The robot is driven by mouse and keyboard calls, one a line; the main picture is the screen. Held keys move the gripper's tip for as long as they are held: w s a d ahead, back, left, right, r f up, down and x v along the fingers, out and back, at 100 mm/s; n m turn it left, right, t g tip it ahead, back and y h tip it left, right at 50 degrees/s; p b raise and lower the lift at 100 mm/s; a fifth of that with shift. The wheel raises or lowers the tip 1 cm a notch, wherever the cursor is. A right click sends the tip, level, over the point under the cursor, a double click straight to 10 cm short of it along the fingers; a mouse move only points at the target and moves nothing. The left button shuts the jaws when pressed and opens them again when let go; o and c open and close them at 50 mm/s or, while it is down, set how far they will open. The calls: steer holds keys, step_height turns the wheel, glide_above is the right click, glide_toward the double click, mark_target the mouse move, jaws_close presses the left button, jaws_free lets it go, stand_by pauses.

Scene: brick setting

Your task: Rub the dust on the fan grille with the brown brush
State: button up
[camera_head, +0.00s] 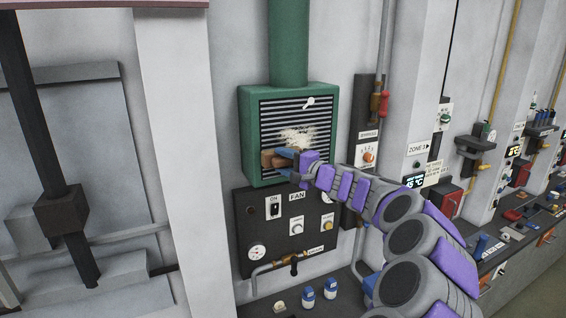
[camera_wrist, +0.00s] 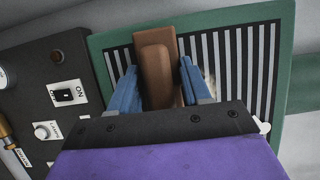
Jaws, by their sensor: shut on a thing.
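The fan grille (camera_head: 264,118) is a green-framed box with dark slats on the wall, below a green duct. A pale patch of dust (camera_head: 297,138) lies on the middle of its slats. My gripper (camera_head: 285,162) is shut on the brown brush (camera_head: 270,158) at the lower part of the grille, below and left of the dust. In the wrist view the brown brush (camera_wrist: 157,75) sits between the blue fingers, in front of the grille slats (camera_wrist: 238,60). A bit of pale dust shows beside the right finger. I cannot tell whether the brush touches the slats.
A dark FAN panel (camera_head: 296,228) with a switch, knobs and a gauge is just below the grille. A shelf below holds small bottles (camera_head: 308,297). A pipe with a red handle (camera_head: 384,103) runs to the right. A white pillar (camera_head: 180,120) stands left.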

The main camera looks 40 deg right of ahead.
steer(key=shift+w+d, duration=0.15)
steer(key=shift+d, duration=0.05)
steer(key=shift+w, duration=0.1)
steer(key=shift+w+a, duration=0.25)
steer(key=shift+w, duration=0.05)
steer(key=shift+w+d, duration=0.25)
steer(key=shift+w, duration=0.05)
steer(key=shift+d, duration=0.1)
